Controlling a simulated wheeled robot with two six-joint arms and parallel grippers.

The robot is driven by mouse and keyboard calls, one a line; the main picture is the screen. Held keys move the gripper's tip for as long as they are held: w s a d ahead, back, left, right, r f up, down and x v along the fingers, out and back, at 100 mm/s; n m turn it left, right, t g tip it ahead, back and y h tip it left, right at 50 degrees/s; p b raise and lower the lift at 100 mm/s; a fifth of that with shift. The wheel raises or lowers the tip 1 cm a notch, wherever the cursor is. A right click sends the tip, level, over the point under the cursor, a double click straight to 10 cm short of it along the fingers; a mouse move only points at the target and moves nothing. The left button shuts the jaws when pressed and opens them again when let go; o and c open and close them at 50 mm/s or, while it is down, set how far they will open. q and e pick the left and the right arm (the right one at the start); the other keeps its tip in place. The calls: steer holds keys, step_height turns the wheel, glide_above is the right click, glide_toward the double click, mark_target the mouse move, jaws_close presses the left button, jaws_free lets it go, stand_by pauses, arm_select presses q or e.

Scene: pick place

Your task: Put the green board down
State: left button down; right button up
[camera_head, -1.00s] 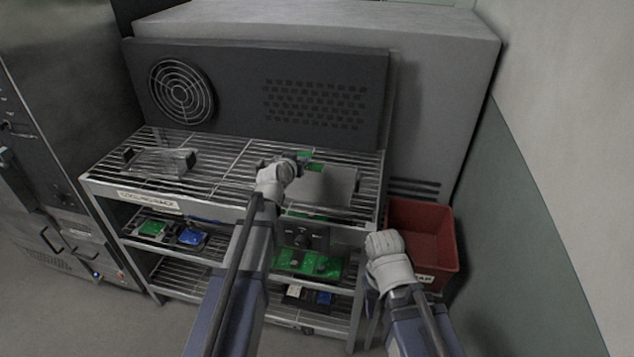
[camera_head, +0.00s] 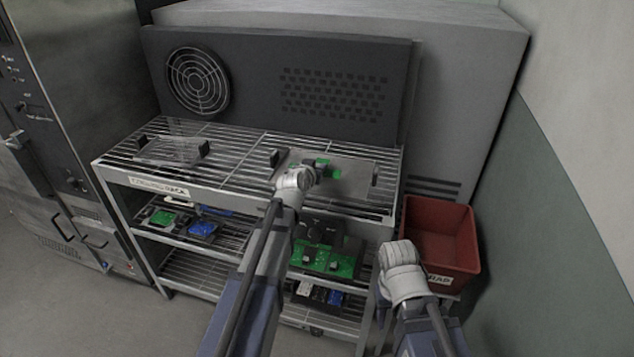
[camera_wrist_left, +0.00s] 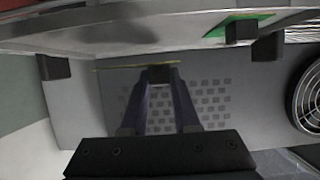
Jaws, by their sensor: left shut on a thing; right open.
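My left gripper (camera_head: 312,174) is shut on the green board (camera_head: 336,173), which is partly hidden behind it in the head view. In the left wrist view my left gripper (camera_wrist_left: 158,76) closes on a dark block at a thin yellowish edge, which looks like the board seen edge-on. The board is at a grey plate (camera_head: 352,186) with black end blocks on the rack top; I cannot tell whether they touch. A green patch (camera_wrist_left: 215,31) shows on the plate side in the wrist view. My right gripper (camera_head: 398,250) is open and empty, in front of the red bin.
The cooling rack (camera_head: 235,165) has a clear plate (camera_head: 165,150) with black blocks at its left. Other boards, one large and green (camera_head: 325,260), lie on the lower shelves. A dark fan panel (camera_head: 335,60) stands behind. A red bin (camera_head: 465,255) is at right.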

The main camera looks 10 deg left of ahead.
arm_select(q)
steer(key=shift+f+b, duration=1.8)
steer(key=shift+f, duration=0.2)
steer(key=c, duration=0.7)
jaws_free()
steer(key=shift+o, duration=0.2)
steer(key=shift+r, duration=0.15)
steer(key=shift+r, duration=0.15)
steer(key=p+v, duration=0.4)
steer(key=v, duration=0.8)
steer(key=shift+p, duration=0.3)
